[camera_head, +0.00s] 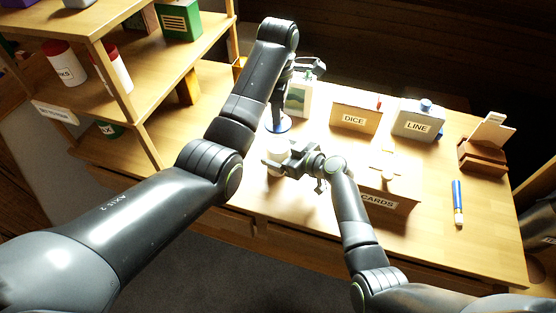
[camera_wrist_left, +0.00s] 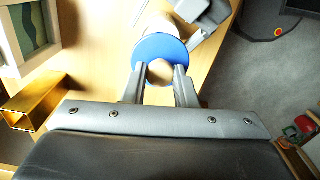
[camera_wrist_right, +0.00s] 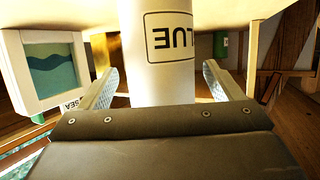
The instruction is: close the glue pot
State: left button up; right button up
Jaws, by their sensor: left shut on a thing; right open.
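The glue pot is a white cylinder (camera_head: 277,158) standing on the table; its label reads upside down in the right wrist view (camera_wrist_right: 168,40). My right gripper (camera_wrist_right: 165,92) is open with its fingers on either side of the pot; in the head view it also shows at the pot (camera_head: 274,157). The blue disc lid (camera_wrist_left: 160,48) has a pale knob, and my left gripper (camera_wrist_left: 160,80) is shut on that knob. In the head view the lid (camera_head: 279,125) hangs below my left gripper, apart from the pot.
A framed picture (camera_wrist_right: 55,70) and a gold square tube (camera_wrist_left: 35,103) stand near the pot. A shelf (camera_head: 150,70) is at the left.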

jog(key=shift+w+a+f, duration=0.2)
jog(key=shift+w+a, duration=0.2)
jog(key=shift+a, duration=0.1)
jog(key=c, duration=1.5)
pick_arm(q)
send_over(278, 144)
jog(key=shift+s+f, duration=0.1)
jog(key=shift+f, duration=2.35)
jog(key=shift+f, duration=0.9)
jog(key=shift+f, duration=0.6)
jog(key=o, duration=1)
jog(key=shift+o, duration=0.2)
